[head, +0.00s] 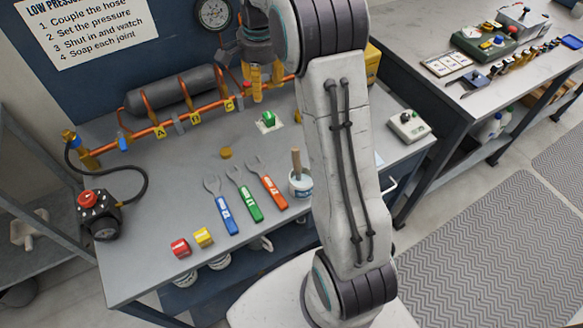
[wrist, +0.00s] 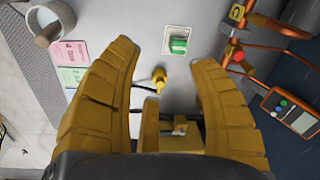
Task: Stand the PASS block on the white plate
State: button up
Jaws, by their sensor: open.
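A green block (head: 269,118), its label too small to read, stands on the small white plate (head: 262,127) on the bench. It also shows in the wrist view as a green block (wrist: 178,45) on the white plate (wrist: 169,33). I cannot tell whether it is the PASS block. A red block (head: 180,248) and a yellow block (head: 203,237) sit near the bench's front left. My gripper (head: 256,95) is above the back of the bench, beyond the plate. In the wrist view its yellow fingers (wrist: 165,54) are spread, with no block between them.
A copper pipe (head: 205,118) with a grey cylinder (head: 172,90) runs along the back. Blue, green and red wrenches (head: 245,195) lie in front of the plate. A pot with a brush (head: 299,183) stands right of them.

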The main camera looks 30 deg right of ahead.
jog(key=s+a+r+n+t, duration=0.1)
jog(key=s+a+r+n, duration=0.25)
jog(key=s, duration=0.45)
jog(key=s+a+r+n, duration=0.2)
jog(key=s+n, duration=0.2)
jog(key=s, duration=0.3)
jog(key=s+a+f+n, duration=0.1)
jog(key=s+n, duration=0.2)
jog(key=s, duration=0.4)
jog(key=s+a+f+n+t, duration=0.1)
jog(key=s+f+n, duration=0.1)
jog(key=s, duration=0.4)
jog(key=shift+s+a+n, duration=0.25)
jog(key=shift+s+n, duration=0.1)
jog(key=shift+n, duration=0.2)
jog(key=shift+f, duration=0.1)
